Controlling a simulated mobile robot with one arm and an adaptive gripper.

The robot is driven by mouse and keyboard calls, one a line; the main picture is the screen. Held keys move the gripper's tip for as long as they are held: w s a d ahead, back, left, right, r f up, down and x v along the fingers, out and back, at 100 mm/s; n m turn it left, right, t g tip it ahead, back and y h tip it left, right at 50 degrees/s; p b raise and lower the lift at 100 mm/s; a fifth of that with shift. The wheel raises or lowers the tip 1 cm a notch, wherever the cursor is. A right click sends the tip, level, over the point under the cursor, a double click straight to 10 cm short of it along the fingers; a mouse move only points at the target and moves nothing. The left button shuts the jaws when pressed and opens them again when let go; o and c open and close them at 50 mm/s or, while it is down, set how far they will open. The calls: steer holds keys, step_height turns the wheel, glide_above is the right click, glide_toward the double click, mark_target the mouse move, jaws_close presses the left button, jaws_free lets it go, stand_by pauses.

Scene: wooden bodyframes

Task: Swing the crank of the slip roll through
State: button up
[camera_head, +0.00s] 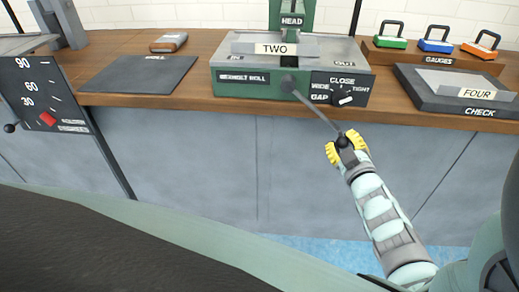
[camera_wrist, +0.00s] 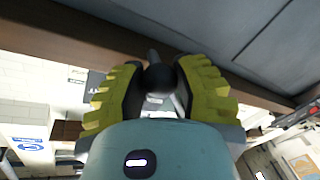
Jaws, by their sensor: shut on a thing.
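The slip roll is a green machine (camera_head: 226,90) on the wooden bench, with a plate reading TWO and a roll label on its front. Its crank (camera_head: 314,107) is a grey arm running from a hub on the front face down and to the right, past the bench edge. The crank ends in a black ball knob (camera_wrist: 158,77). My gripper (camera_head: 344,146) has its yellow fingers shut on this knob, one on each side. In the wrist view my gripper (camera_wrist: 160,92) shows the knob between the fingers, with the grey crank rod partly hidden behind it.
A gap dial (camera_head: 341,96) sits on the machine's front, right of the crank hub. A dark CHECK tray (camera_head: 440,98) and coloured gauges (camera_head: 437,40) stand to the right. A dark mat (camera_head: 140,74) lies left. An angle scale panel (camera_head: 40,95) is far left. Space before the cabinet is clear.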

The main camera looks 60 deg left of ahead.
jaws_close()
steer(key=shift+f, duration=0.2)
